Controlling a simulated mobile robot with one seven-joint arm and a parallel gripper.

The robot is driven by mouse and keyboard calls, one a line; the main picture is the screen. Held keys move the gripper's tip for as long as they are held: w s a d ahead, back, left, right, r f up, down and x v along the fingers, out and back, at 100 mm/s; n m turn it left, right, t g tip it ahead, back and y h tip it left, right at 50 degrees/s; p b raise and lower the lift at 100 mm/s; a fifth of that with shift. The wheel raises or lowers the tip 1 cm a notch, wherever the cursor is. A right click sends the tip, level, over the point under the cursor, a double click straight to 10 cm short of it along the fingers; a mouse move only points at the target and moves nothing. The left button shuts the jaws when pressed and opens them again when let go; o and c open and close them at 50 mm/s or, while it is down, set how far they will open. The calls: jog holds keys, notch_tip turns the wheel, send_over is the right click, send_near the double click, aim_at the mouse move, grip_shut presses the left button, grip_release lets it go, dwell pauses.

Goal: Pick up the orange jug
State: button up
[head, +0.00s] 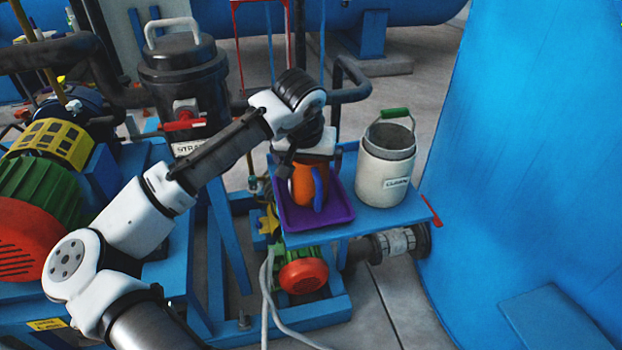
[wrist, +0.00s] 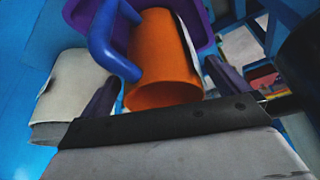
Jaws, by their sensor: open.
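The orange jug (head: 302,188) stands in a purple tray (head: 312,229) on a blue shelf in the head view. Its blue handle (head: 320,190) faces the front right. My gripper (head: 302,160) is right above the jug and hides its top. In the wrist view the jug (wrist: 162,60) shows between the two dark fingers of my open gripper (wrist: 165,86), with its blue handle (wrist: 112,42) on the left. I cannot tell whether the fingers touch the jug.
A white canister (head: 385,172) with a green-gripped handle stands right of the tray on the blue shelf (head: 390,216). A black strainer housing (head: 185,75) stands behind my arm. A large blue tank wall (head: 530,150) closes the right side. Pipes and a pump lie below the shelf.

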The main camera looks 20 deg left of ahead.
jog(key=c, duration=1.3)
jog(key=shift+r, duration=0.1)
